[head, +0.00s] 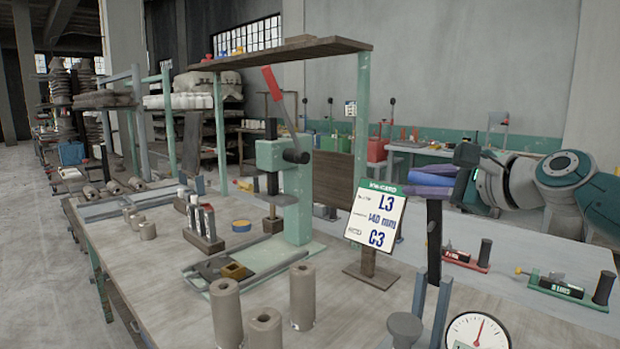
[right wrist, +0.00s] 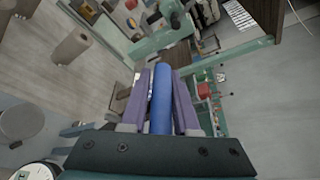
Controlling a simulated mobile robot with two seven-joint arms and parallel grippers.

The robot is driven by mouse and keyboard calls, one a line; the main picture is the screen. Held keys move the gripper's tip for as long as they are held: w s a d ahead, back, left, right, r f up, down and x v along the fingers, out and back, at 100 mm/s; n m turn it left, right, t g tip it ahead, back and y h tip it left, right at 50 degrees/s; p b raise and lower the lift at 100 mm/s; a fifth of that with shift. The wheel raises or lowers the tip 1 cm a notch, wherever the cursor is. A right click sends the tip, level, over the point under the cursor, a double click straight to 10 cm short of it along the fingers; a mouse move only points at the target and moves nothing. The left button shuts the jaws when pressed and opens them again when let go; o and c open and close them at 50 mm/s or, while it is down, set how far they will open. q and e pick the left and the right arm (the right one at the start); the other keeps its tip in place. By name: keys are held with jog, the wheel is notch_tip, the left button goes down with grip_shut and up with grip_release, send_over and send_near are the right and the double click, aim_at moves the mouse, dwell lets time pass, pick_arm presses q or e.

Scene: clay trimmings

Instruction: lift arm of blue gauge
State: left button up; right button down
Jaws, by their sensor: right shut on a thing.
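My right gripper (head: 402,187) comes in from the right, its purple fingers shut on a blue cylinder (head: 432,180). In the right wrist view the cylinder (right wrist: 162,100) lies lengthwise between the two fingers (right wrist: 163,70). I cannot tell whether the cylinder is joined to anything beyond the fingers. A dial gauge (head: 462,331) with a white face and red needle stands at the bottom edge, partly cut off. Blue-grey upright posts (head: 420,292) and a grey round-topped piece (head: 404,326) stand beside it. My left gripper is not in view.
A card on a stand reads L3, 140 mm, C3 (head: 376,215). A green press (head: 297,195) with a red-gripped lever stands behind it. Several clay cylinders (head: 302,295) stand in front. Red (head: 465,262) and green (head: 570,290) fixtures sit at the right.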

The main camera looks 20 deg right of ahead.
jog(key=c, duration=0.7)
grip_release()
jog(key=shift+f, duration=0.15)
jog(key=shift+c, duration=0.2)
jog(key=shift+s, duration=0.45)
jog(key=p+v, duration=0.1)
jog(key=v, duration=0.8)
